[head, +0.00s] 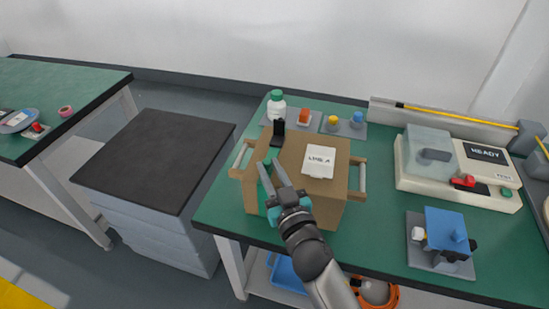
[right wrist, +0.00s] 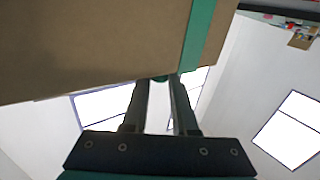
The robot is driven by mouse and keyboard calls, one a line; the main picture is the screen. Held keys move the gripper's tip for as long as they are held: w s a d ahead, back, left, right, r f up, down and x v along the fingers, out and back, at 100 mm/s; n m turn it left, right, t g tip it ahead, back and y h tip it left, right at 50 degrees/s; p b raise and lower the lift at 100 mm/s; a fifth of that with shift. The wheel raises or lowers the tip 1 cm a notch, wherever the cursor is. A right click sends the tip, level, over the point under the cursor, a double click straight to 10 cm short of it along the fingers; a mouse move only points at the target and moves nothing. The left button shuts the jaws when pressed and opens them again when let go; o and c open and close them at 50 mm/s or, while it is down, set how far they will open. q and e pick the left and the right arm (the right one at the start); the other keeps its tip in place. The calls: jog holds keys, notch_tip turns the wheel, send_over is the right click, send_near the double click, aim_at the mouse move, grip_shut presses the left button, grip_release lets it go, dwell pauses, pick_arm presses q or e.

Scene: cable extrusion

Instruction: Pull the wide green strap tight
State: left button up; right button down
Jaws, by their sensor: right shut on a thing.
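A cardboard box (head: 302,150) with a white label (head: 319,161) and wooden side handles stands on the green bench. A black buckle (head: 279,131) sits on its back left edge. The green strap (head: 263,178) shows at the left part of the box's top and front, partly hidden by my right gripper. In the right wrist view the strap (right wrist: 201,35) runs flat along the box's face. My right gripper (head: 274,170) is at the box's front left and shut on a small green piece, the strap's end, seen between its fingertips (right wrist: 160,80). My left gripper is not in view.
A white bottle (head: 277,105) and small coloured parts stand behind the box. A machine with a clear cover (head: 428,150) and a blue fixture (head: 445,230) are to the right. A dark-topped cabinet (head: 155,160) stands left of the bench. Bare bench lies between box and fixture.

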jog(key=shift+s+a, duration=0.1)
jog(key=shift+s, duration=0.2)
jog(key=c, duration=0.7)
grip_release()
jog(key=v, duration=1.5)
jog(key=shift+s+p, duration=0.15)
jog(key=shift+p, duration=0.3)
